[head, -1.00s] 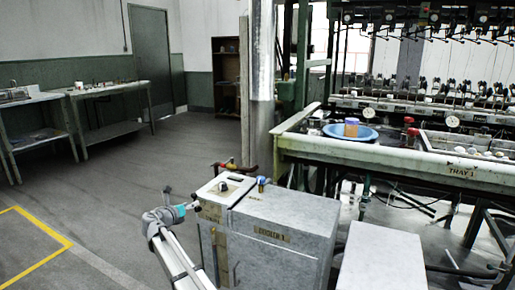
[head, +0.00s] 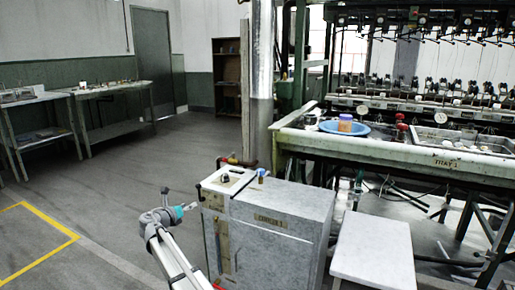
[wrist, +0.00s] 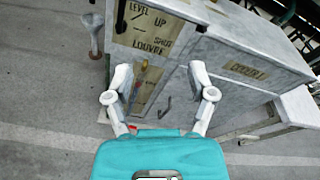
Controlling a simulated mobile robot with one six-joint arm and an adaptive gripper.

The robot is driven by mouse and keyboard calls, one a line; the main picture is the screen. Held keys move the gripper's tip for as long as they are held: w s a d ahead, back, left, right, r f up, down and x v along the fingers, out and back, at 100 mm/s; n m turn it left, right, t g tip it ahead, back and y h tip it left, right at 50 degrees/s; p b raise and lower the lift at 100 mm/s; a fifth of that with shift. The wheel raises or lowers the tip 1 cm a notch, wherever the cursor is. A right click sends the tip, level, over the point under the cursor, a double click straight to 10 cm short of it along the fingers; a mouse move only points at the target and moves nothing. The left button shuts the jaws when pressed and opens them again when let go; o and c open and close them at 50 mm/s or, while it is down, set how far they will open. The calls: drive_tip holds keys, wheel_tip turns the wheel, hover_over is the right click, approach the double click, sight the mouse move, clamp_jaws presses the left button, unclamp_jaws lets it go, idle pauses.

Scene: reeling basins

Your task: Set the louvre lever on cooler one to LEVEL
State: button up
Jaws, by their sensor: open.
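Cooler one (head: 285,240) is a grey metal cabinet with a label on its front, in the middle of the head view and at the upper right of the wrist view (wrist: 222,48). My gripper (head: 191,207) is just left of the cooler in the head view. In the wrist view my gripper (wrist: 160,82) is open and empty, below the plate.
A lower tan strip (wrist: 146,88) with a yellow piece and a dark hooked handle (wrist: 166,107) lie on the cooler's face ahead. A tray bench (head: 400,152) stands behind.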

drive_tip(key=s+d+f+m+g, duration=0.35)
drive_tip(key=d+m, duration=0.25)
drive_tip(key=d, duration=0.4)
drive_tip(key=s+d+f+m+g+p, duration=0.1)
drive_tip(key=s+d+f+m+g, duration=0.2)
drive_tip(key=d+m, duration=0.5)
drive_tip(key=s+d+f+m+g, duration=0.25)
drive_tip(key=s+d+m, duration=0.2)
drive_tip(key=d, duration=0.75)
drive_tip(key=s+d+f+m+g+y+p, duration=0.1)
drive_tip(key=s+d+m+g+y, duration=0.1)
drive_tip(key=s+d+m, duration=0.4)
drive_tip(key=s+d+f+m+g+y, duration=0.15)
drive_tip(key=s+m, duration=0.25)
drive_tip(key=s, duration=0.4)
drive_tip(key=s+d+f+m+g+y+p, duration=0.1)
drive_tip(key=s+d+m+g+y, duration=0.15)
drive_tip(key=s+d+m, duration=0.45)
wheel_tip(320, 180, up, 38)
drive_tip(key=s+a+y+p, duration=0.1)
drive_tip(key=p, duration=3.7)
drive_tip(key=shift+s+a+f+t, duration=0.15)
drive_tip(key=shift+s+a+t, duration=0.05)
drive_tip(key=shift+a+t, duration=0.1)
drive_tip(key=shift+w+n, duration=0.15)
drive_tip(key=shift+n, duration=0.1)
